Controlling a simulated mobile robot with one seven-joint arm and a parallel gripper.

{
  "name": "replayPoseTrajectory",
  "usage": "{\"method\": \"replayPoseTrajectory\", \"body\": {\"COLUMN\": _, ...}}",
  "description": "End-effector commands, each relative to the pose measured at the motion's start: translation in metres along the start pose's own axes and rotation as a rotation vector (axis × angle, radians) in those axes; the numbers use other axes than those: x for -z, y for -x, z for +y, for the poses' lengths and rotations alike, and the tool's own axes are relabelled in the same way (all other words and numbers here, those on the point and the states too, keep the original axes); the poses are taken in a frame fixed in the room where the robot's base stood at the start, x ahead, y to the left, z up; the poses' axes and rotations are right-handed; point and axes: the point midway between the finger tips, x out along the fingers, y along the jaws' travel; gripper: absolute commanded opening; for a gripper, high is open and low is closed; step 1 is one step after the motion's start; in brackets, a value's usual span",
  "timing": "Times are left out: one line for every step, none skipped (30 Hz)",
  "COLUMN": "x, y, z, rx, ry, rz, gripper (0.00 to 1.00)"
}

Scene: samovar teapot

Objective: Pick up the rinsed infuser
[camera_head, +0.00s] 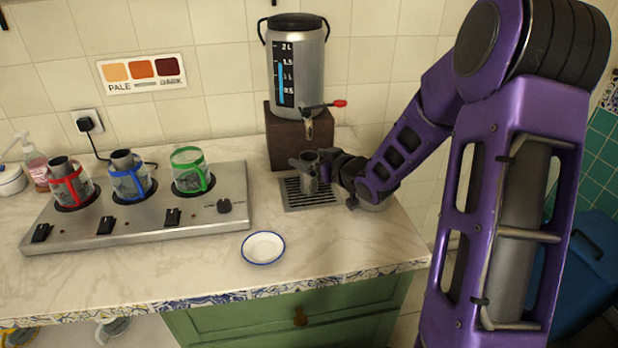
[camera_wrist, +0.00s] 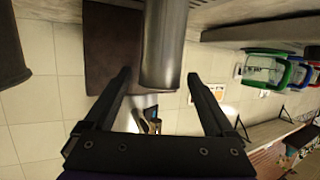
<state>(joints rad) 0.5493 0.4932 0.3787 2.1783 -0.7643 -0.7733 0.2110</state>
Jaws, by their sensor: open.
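The infuser (camera_head: 310,157), a grey metal cylinder, stands upright over the slatted drip tray (camera_head: 309,199) below the urn's tap. My gripper (camera_head: 313,168) reaches in from the right at the infuser and partly hides it. In the wrist view, which is upside down, the infuser (camera_wrist: 163,45) shows between the two open fingers of my gripper (camera_wrist: 158,76), nearer the right finger. Gaps show on both sides. I cannot tell how far the fingertips reach around it.
The metal urn (camera_head: 296,70) stands on a brown block (camera_head: 285,145) behind the infuser; its red-handled tap (camera_head: 325,105) hangs above. A heater panel (camera_head: 150,225) at left holds red, blue and green glass holders. A white saucer (camera_head: 263,247) lies in front on clear counter.

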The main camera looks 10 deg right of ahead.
Motion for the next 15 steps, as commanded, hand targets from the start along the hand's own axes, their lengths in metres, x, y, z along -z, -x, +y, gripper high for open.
{"method": "replayPoseTrajectory", "body": {"x": -0.0008, "y": -0.0061, "z": -0.0001, "rx": 0.001, "ry": 0.0, "rz": 0.0, "gripper": 0.89}}
{"method": "replayPoseTrajectory", "body": {"x": -0.0008, "y": -0.0081, "z": 0.0, "rx": 0.001, "ry": 0.0, "rz": 0.0, "gripper": 0.89}}
{"method": "replayPoseTrajectory", "body": {"x": -0.0004, "y": -0.0099, "z": 0.0001, "rx": 0.0, "ry": 0.0, "rz": 0.0, "gripper": 0.89}}
{"method": "replayPoseTrajectory", "body": {"x": -0.0001, "y": -0.0107, "z": 0.0002, "rx": 0.0, "ry": 0.0, "rz": 0.0, "gripper": 0.89}}
{"method": "replayPoseTrajectory", "body": {"x": 0.0001, "y": -0.0111, "z": 0.0003, "rx": 0.0, "ry": 0.0, "rz": 0.001, "gripper": 0.89}}
{"method": "replayPoseTrajectory", "body": {"x": 0.0003, "y": -0.0112, "z": 0.0003, "rx": 0.0, "ry": 0.0, "rz": 0.001, "gripper": 0.89}}
{"method": "replayPoseTrajectory", "body": {"x": 0.0004, "y": -0.0111, "z": 0.0004, "rx": -0.001, "ry": 0.0, "rz": 0.0, "gripper": 0.89}}
{"method": "replayPoseTrajectory", "body": {"x": 0.0004, "y": -0.011, "z": 0.0004, "rx": -0.001, "ry": 0.0, "rz": 0.0, "gripper": 0.89}}
{"method": "replayPoseTrajectory", "body": {"x": 0.0003, "y": -0.0109, "z": 0.0004, "rx": -0.001, "ry": 0.0, "rz": 0.0, "gripper": 0.89}}
{"method": "replayPoseTrajectory", "body": {"x": 0.0003, "y": -0.0109, "z": 0.0004, "rx": -0.001, "ry": 0.0, "rz": 0.0, "gripper": 0.89}}
{"method": "replayPoseTrajectory", "body": {"x": 0.0003, "y": -0.0108, "z": 0.0004, "rx": -0.001, "ry": 0.0, "rz": 0.0, "gripper": 0.86}}
{"method": "replayPoseTrajectory", "body": {"x": 0.0002, "y": -0.0108, "z": 0.0004, "rx": -0.001, "ry": 0.0, "rz": 0.0, "gripper": 0.78}}
{"method": "replayPoseTrajectory", "body": {"x": 0.0002, "y": -0.0107, "z": 0.0003, "rx": -0.001, "ry": 0.0, "rz": 0.0, "gripper": 0.73}}
{"method": "replayPoseTrajectory", "body": {"x": 0.0002, "y": -0.0107, "z": 0.0004, "rx": -0.001, "ry": 0.0, "rz": 0.0, "gripper": 0.68}}
{"method": "replayPoseTrajectory", "body": {"x": 0.0002, "y": -0.0107, "z": 0.0004, "rx": -0.001, "ry": 0.0, "rz": 0.0, "gripper": 0.6}}
